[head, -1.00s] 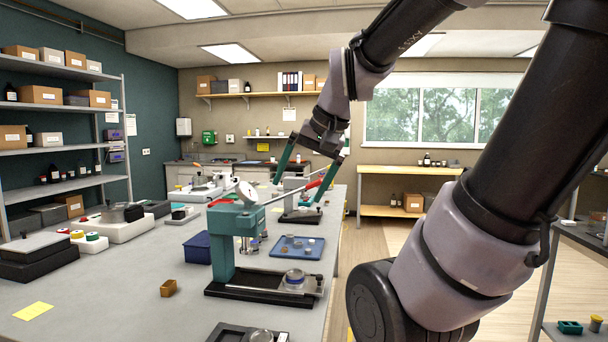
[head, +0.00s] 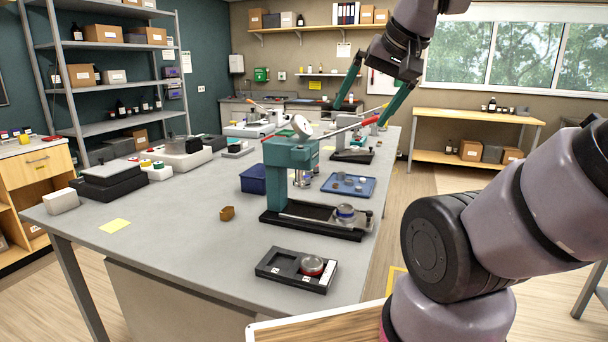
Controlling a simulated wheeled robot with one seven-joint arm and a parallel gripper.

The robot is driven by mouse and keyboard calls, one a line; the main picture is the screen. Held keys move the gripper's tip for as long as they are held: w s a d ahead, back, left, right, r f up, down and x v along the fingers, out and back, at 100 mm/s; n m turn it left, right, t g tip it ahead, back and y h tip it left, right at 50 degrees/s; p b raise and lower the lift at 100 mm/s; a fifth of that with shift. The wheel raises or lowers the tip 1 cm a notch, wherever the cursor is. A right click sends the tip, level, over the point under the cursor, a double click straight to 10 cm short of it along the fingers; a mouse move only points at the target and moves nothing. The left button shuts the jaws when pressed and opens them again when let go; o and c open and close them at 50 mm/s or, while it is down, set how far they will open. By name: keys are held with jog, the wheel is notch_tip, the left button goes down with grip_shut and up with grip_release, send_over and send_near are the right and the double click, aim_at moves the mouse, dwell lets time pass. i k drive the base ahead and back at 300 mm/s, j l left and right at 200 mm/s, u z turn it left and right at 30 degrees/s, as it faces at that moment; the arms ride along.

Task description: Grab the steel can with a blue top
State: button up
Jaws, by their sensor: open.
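A small steel can with blue on its upper part (head: 345,212) stands on the dark base of the teal press (head: 290,165), at its right end. Its exact top is too small to make out. A second round steel can with a red band (head: 312,266) sits in the right part of a black tray (head: 275,262) near the bench's front edge. My gripper (head: 360,115) is at the top of the head view, its two teal fingers spread wide and pointing down. It is empty and appears well above the bench, apart from both cans.
Bare bench lies left of the press.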

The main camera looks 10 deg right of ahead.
aim_at(307, 177)
jog(key=k+j+u, duration=0.15)
jog(key=k, duration=0.5)
jog(key=l+u, duration=0.2)
jog(key=u, duration=0.15)
jog(key=i+l+u, duration=0.1)
jog(key=l+u, duration=0.15)
jog(key=u, duration=0.15)
jog(key=l+u, duration=0.2)
jog(key=u, duration=0.15)
jog(key=l, duration=4.35)
jog(key=i+j, duration=0.15)
jog(key=j, duration=0.2)
jog(key=i+j, duration=0.1)
jog(key=j, duration=0.25)
